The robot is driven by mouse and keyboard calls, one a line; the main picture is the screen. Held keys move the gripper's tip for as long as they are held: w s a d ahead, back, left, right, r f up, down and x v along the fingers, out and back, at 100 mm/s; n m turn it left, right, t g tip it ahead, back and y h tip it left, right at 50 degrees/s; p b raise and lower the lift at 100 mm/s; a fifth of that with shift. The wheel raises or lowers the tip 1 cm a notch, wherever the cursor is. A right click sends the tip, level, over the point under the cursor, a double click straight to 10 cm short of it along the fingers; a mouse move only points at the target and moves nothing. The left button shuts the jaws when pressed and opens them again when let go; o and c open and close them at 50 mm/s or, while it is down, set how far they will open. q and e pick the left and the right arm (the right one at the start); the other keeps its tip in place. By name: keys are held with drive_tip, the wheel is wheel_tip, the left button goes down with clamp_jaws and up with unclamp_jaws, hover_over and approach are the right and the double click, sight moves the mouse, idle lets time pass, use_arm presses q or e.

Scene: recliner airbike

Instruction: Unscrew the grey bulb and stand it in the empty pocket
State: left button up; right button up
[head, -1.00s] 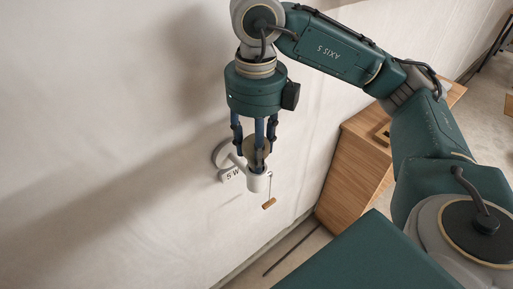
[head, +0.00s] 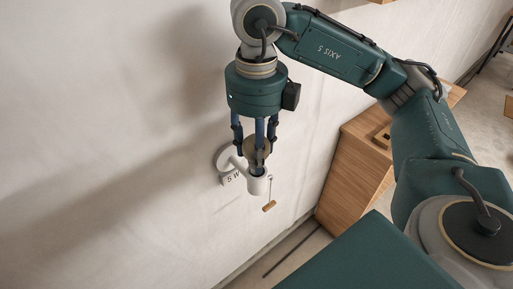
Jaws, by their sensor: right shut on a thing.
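The grey bulb (head: 251,148) shows partly between the fingers of my right gripper (head: 258,158). My right gripper points down from above and is shut on the bulb. The bulb stands over the white cup-shaped socket of a wall lamp (head: 257,185); the fingers hide where they meet, so I cannot tell how far the bulb is screwed in. On a wooden cabinet at the right is a small wooden holder (head: 382,137) with a dark opening; I cannot tell whether this is the empty pocket. My left gripper is not in view.
A small tag (head: 231,177) with lettering is by the lamp's wall plate (head: 224,157). A pull cord with a wooden toggle (head: 269,207) hangs beside the socket. The wooden cabinet (head: 352,175) stands against the wall, under my right arm.

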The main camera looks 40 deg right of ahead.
drive_tip(key=shift+r, duration=0.1)
drive_tip(key=shift+r+p, duration=1)
drive_tip(key=shift+f, duration=0.1)
